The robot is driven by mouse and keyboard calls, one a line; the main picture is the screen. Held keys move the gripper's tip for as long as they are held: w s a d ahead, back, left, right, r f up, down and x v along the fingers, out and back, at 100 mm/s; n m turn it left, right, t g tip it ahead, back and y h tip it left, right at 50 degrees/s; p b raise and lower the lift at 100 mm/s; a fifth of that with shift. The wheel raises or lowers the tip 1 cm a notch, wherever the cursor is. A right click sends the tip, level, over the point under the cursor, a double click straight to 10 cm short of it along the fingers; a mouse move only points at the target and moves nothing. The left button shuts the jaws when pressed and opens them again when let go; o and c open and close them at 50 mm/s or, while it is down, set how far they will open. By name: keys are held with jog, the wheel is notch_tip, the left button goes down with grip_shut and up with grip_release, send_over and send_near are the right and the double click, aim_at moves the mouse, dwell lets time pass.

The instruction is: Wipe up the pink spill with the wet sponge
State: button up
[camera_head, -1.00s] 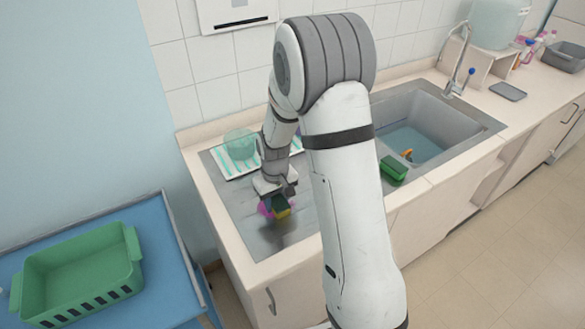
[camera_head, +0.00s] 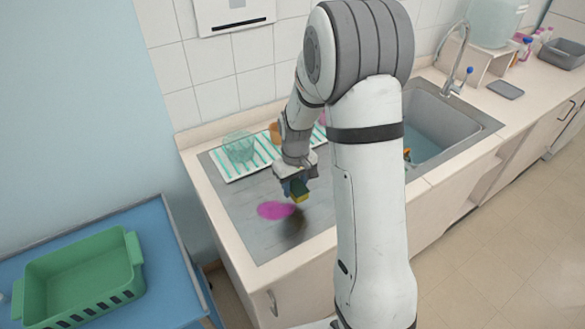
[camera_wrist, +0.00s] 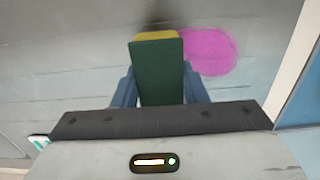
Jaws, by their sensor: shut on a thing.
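The pink spill (camera_head: 275,210) is a flat magenta patch on the metal drainboard (camera_head: 235,218). It also shows in the wrist view (camera_wrist: 210,52), beside the sponge. My gripper (camera_head: 296,184) is shut on a sponge (camera_head: 301,194) with a green side and a yellow side. In the wrist view the sponge (camera_wrist: 157,72) sits between the two blue fingers, its green face towards the camera. The sponge is at the right edge of the spill in the head view. I cannot tell whether it touches the metal.
A striped mat (camera_head: 228,170) with a clear glass bowl (camera_head: 239,147) lies behind the spill. The sink (camera_head: 450,125) is to the right, partly behind my arm. A green basket (camera_head: 82,268) stands on a blue cart at the left.

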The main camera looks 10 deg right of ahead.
jog(key=shift+w+r+p, duration=0.1)
jog(key=shift+r+p, duration=0.9)
jog(key=shift+r, duration=1)
jog(key=b, duration=0.1)
jog(key=f+b, duration=0.1)
jog(key=b, duration=0.1)
jog(key=shift+w, duration=0.25)
jog(key=b, duration=0.2)
jog(key=shift+w+a+b, duration=0.15)
jog(key=shift+w+b, duration=0.05)
jog(key=shift+b, duration=0.4)
jog(key=shift+r, duration=0.1)
